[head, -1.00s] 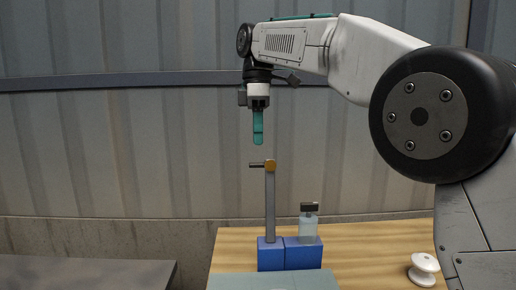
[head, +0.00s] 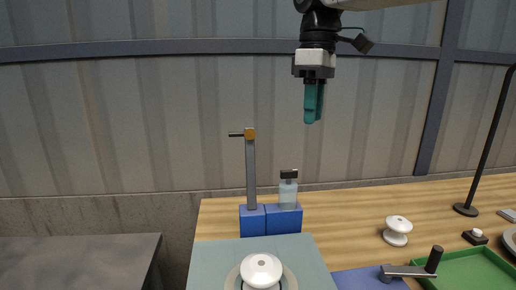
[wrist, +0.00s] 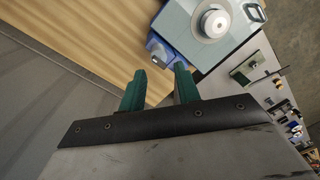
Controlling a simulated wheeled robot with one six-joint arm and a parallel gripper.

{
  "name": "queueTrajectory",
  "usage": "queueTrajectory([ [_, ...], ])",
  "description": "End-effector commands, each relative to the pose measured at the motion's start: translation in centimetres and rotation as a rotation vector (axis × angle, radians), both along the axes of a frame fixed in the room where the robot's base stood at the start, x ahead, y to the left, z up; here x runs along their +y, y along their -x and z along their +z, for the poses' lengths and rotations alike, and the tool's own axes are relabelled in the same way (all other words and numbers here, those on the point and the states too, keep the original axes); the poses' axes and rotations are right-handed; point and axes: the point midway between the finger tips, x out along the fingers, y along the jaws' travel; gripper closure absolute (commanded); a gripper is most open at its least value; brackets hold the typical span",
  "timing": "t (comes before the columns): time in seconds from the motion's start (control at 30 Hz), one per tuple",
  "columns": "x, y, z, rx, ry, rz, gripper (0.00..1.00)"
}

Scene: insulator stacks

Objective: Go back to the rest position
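My gripper (head: 314,103) hangs in the air above the table in the head view, pointing down, with teal fingers. In the wrist view its two fingers (wrist: 159,88) stand apart with nothing between them, so it is open and empty. A white insulator (head: 261,270) sits on a round base on the grey-green plate (head: 213,257) at the front; it also shows in the wrist view (wrist: 214,22). Another white insulator (head: 397,230) stands on the wooden table (head: 345,212) to the right. My gripper touches neither of them.
A grey post (head: 251,175) with a side pin and a clear bottle (head: 288,192) stand at the blue blocks (head: 285,220). At right are a green tray (head: 470,268), a crank handle (head: 415,268) and a black lamp pole (head: 490,140). The air around my gripper is clear.

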Motion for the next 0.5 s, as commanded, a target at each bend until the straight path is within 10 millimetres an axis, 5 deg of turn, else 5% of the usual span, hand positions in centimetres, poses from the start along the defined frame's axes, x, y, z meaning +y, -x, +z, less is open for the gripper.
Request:
queueTrajectory([
  [0.2,-6.5,6.9,-3.2,-0.042,0.002,-0.298,0.67],
  [0.5,-12.7,16.9,-10.9,-0.094,-0.003,-0.702,0.67],
])
